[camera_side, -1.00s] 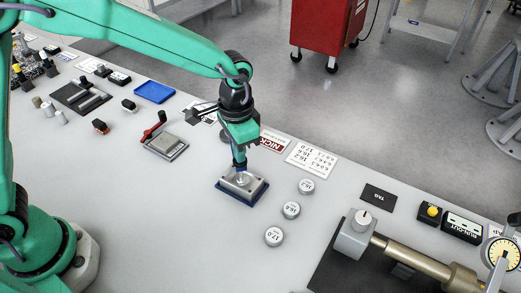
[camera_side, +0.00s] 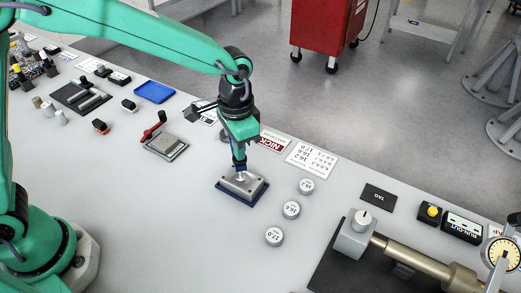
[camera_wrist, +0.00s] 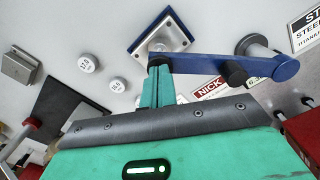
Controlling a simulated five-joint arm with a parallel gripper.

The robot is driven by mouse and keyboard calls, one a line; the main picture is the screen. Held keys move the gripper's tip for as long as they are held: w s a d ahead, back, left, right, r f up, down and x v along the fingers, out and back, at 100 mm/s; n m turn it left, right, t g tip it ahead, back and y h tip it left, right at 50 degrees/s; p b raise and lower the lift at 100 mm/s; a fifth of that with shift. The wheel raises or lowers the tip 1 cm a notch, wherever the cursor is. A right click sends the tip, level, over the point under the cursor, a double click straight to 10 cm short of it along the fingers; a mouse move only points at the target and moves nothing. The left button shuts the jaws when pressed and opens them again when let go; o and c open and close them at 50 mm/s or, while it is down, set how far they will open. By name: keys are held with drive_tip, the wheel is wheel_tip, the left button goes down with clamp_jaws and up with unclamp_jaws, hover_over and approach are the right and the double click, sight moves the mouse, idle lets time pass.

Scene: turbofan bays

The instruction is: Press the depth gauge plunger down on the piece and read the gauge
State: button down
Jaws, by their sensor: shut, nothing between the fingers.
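The piece (camera_side: 238,188) is a silver block with bolts in its corners, seated in a dark blue square base (camera_side: 262,193). In the wrist view the piece (camera_wrist: 150,50) lies at the top middle. A blue arm (camera_wrist: 215,67) reaches from a dark round post (camera_wrist: 262,47) on the right to above the piece; it appears to be the depth gauge. My gripper (camera_side: 239,161) is shut and empty, pointing down over the piece; its tips (camera_wrist: 160,62) are at the blue arm's end. They hide much of the plunger, and contact is unclear. No gauge reading is legible.
Several round number tokens (camera_side: 291,210) stand to the right of the piece. A printed number card (camera_side: 312,160) and a NICK label (camera_side: 273,141) lie behind. A grey plate with a red lever (camera_side: 165,146) is to the left. The front bench is clear.

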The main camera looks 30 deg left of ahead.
wheel_tip(320, 180, up, 8)
idle(1.1)
drive_tip(key=s+a+r+n+t, duration=0.1)
drive_tip(key=s+a+r, duration=0.2)
drive_tip(key=a, duration=0.3)
drive_tip(key=s+a+r+n+t, duration=0.2)
drive_tip(key=s+a+r, duration=0.1)
drive_tip(key=a, duration=0.2)
drive_tip(key=s+a+n+t, duration=0.2)
drive_tip(key=s+a+n, duration=0.1)
drive_tip(key=s+a, duration=0.6)
drive_tip(key=shift+s+a+t, duration=0.2)
drive_tip(key=shift+s+t, duration=0.1)
drive_tip(key=shift+s, duration=0.8)
